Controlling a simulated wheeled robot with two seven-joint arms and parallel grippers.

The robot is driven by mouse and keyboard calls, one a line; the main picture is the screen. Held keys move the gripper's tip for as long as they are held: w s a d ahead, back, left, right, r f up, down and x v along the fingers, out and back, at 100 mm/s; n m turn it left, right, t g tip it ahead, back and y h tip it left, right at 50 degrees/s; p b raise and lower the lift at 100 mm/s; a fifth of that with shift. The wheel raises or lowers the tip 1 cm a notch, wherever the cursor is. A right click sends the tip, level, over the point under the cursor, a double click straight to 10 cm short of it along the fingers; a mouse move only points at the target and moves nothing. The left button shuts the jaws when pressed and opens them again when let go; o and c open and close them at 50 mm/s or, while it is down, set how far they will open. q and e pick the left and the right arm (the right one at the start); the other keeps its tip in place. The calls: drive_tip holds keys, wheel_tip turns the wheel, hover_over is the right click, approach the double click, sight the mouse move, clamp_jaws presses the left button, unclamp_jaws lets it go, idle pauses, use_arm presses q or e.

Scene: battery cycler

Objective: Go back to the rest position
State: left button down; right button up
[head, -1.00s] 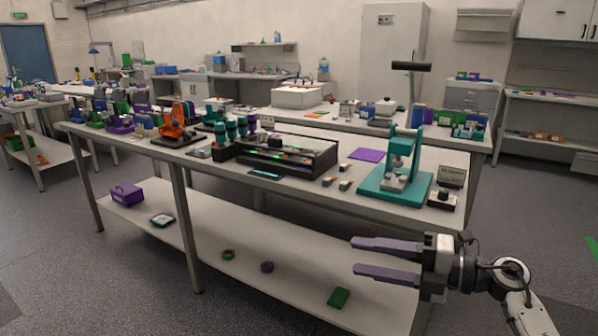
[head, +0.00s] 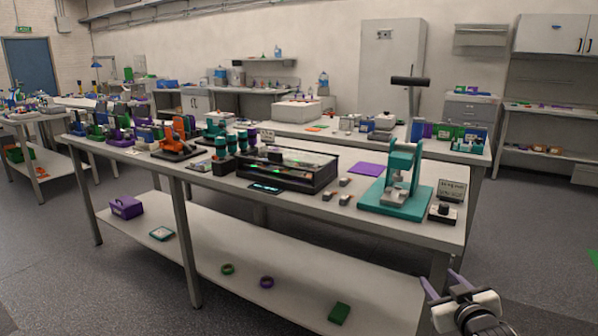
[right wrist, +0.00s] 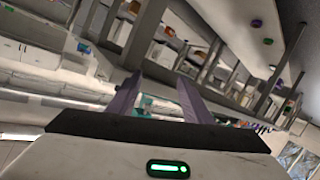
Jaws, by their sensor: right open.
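My right gripper (head: 442,284) is at the lower right of the head view, in front of the bench's right end and below its top. Its two purple fingers are spread apart with nothing between them. In the right wrist view the fingers (right wrist: 158,98) also stand apart and empty, with the tilted room beyond them. My left gripper is in neither view.
The bench (head: 335,205) carries a teal press (head: 400,185), a black cycler unit (head: 285,170), an orange device (head: 177,138) and small blocks. Its lower shelf (head: 215,235) holds a purple bin (head: 126,206) and a green block (head: 339,313). Floor at the right is clear.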

drive_tip(key=s+a+f+g+y, duration=0.1)
drive_tip(key=s+a+f+g, duration=0.1)
drive_tip(key=s+a+f, duration=0.45)
drive_tip(key=s+a+f+g+y, duration=0.1)
drive_tip(key=s+a+f, duration=0.2)
drive_tip(key=s+f, duration=0.65)
drive_tip(key=s+a+f+g+y, duration=0.15)
drive_tip(key=s+a+f, duration=0.3)
drive_tip(key=s, duration=0.65)
drive_tip(key=s+a+f+g, duration=0.2)
drive_tip(key=s+a, duration=0.1)
drive_tip(key=s, duration=0.9)
drive_tip(key=shift+a+f, duration=0.15)
drive_tip(key=shift+a, duration=0.2)
